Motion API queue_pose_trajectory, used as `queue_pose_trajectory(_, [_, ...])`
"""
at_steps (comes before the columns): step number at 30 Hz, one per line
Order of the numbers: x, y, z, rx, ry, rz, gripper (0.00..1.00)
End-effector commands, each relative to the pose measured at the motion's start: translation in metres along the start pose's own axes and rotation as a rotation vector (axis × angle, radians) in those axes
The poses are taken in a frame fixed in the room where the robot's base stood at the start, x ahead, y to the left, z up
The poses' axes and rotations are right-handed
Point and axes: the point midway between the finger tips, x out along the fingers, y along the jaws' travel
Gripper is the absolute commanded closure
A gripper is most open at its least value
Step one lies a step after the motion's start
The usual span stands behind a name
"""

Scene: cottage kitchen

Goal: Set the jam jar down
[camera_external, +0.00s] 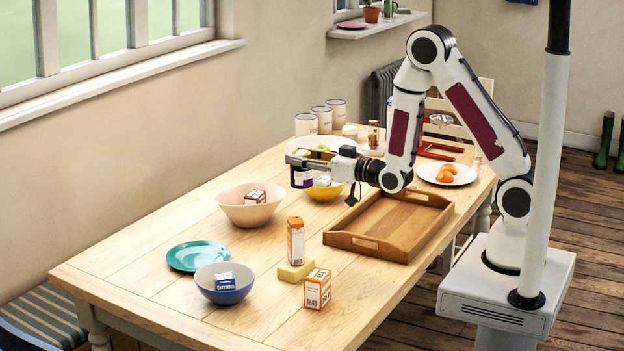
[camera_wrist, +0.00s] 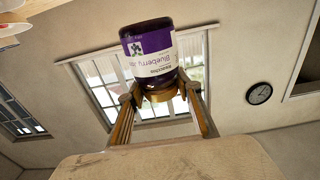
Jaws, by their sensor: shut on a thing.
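The jam jar is dark purple with a white and purple label reading "Blueberry". In the external view the jam jar (camera_external: 301,177) is at the tip of my gripper (camera_external: 300,161), over the far part of the table (camera_external: 180,230). It appears between the pink bowl and the yellow bowl in the picture; its height above the table is hard to tell. In the wrist view the jam jar (camera_wrist: 148,52) is between the fingertips of my gripper (camera_wrist: 160,92), which are shut on it. Its label reads upside down there.
A yellow bowl (camera_external: 327,194) with a small box is just right of the jar. A pink bowl (camera_external: 236,213), wooden tray (camera_external: 365,243), teal plate (camera_external: 182,257), blue bowl (camera_external: 224,295) and orange cartons (camera_external: 317,290) stand nearer. Canisters (camera_external: 306,125) stand behind. The table's left edge strip is clear.

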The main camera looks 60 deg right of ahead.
Motion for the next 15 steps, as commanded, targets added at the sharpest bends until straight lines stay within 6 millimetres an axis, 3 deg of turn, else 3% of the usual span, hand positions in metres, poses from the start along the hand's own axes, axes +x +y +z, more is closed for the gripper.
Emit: queue_pose_trajectory(15, [0.0002,-0.0059,-0.001,0.0,0.003,-0.01,0.98])
